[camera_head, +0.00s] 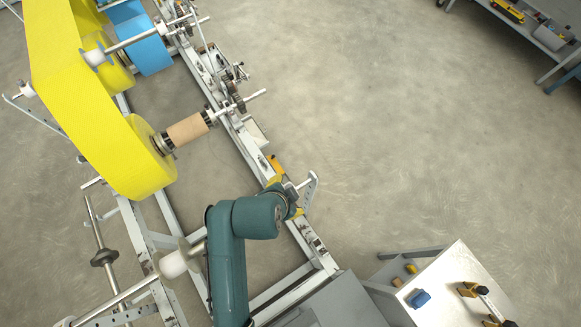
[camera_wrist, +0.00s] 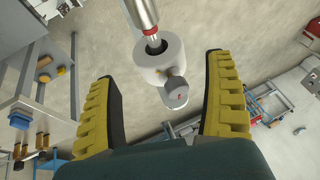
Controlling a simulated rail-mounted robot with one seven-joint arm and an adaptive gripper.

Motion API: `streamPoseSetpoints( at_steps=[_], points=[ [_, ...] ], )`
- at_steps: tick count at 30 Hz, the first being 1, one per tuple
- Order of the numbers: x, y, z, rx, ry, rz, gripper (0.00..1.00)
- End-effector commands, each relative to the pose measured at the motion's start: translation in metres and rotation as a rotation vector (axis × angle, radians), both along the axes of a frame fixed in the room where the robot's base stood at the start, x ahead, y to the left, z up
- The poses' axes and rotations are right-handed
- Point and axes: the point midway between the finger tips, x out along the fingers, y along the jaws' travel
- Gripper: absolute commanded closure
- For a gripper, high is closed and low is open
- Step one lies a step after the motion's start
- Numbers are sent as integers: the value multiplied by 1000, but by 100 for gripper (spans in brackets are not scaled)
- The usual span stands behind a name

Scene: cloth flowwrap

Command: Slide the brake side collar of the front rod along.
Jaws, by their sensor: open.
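In the wrist view, a pale grey collar (camera_wrist: 163,55) with a round side knob (camera_wrist: 174,88) sits at the end of a metal rod (camera_wrist: 144,14). My gripper (camera_wrist: 163,70) is open, its yellow ribbed fingers on either side of the collar with a gap on each side. In the head view, my gripper (camera_head: 289,189) is over the right rail of the frame. A front rod (camera_head: 125,297) with a white cone (camera_head: 173,264) runs up from the lower left and passes behind my arm. My arm hides its far part.
A yellow roll (camera_head: 130,168), a cardboard core (camera_head: 187,130) and a blue roll (camera_head: 150,54) are on the machine farther back. A trolley (camera_head: 450,280) with a blue item (camera_head: 420,299) and clamps stands at lower right. Open floor lies right of the frame.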

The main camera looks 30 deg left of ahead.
Motion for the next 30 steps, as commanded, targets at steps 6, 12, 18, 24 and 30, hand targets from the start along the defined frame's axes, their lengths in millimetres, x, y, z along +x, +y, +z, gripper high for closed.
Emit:
streamPoseSetpoints(
  at_steps=[6, 12, 18, 24, 30],
  points=[
    [18, 1, -35, 0, 1, -1, 15],
    [22, 2, -43, 1, -2, 0, 15],
    [22, 2, -43, 0, -1, 0, 21],
    [22, 1, -43, 0, -1, 0, 60],
    [21, 2, -42, 0, 0, 1, 84]
  ],
)
